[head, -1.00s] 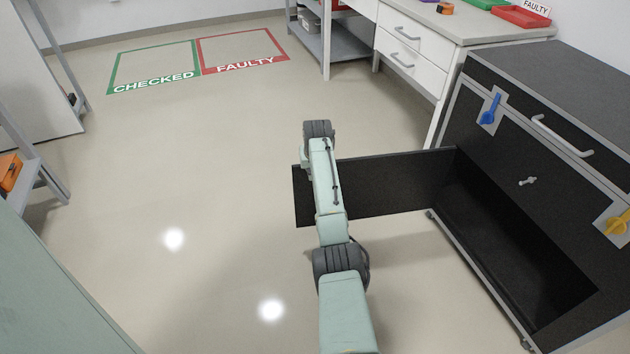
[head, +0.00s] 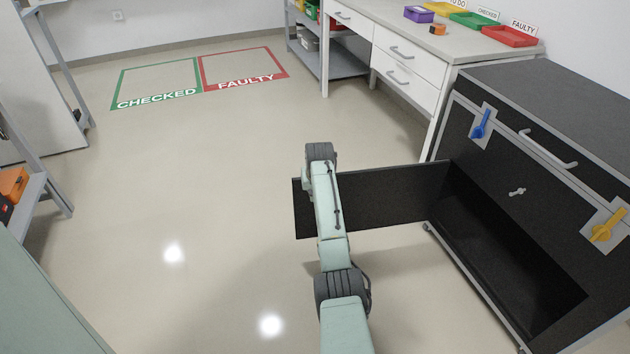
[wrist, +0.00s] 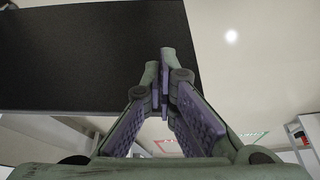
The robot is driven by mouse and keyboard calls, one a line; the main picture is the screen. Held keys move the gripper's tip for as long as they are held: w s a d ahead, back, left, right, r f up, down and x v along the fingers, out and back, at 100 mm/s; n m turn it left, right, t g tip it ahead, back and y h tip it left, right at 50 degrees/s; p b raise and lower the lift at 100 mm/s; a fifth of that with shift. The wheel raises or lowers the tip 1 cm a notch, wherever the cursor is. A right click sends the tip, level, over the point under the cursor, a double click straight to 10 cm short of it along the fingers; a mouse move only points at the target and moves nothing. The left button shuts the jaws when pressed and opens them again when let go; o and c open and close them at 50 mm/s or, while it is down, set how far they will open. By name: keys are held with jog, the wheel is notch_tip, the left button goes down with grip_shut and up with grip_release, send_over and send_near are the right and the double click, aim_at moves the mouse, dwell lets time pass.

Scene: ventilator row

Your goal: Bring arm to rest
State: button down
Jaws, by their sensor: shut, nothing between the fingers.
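My arm (head: 333,225) reaches forward over the floor in the head view, beside the open black cabinet door (head: 385,198). My gripper is hidden in the head view. In the wrist view my gripper (wrist: 164,62) is shut, its fingertips together and nothing between them. The black door (wrist: 90,55) fills the upper left of the wrist view, close to the fingers. I cannot tell whether they touch it.
The black cabinet (head: 540,150) stands open at the right, with a blue handle (head: 481,123) and a yellow handle (head: 606,227). Floor frames marked CHECKED (head: 158,103) and FAULTY (head: 246,84) lie at the back. The floor left of my arm is clear.

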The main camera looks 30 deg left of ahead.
jog(key=v, duration=0.8)
jog(key=shift+r, duration=0.45)
jog(key=shift+w+a, duration=0.1)
jog(key=shift+w, duration=0.05)
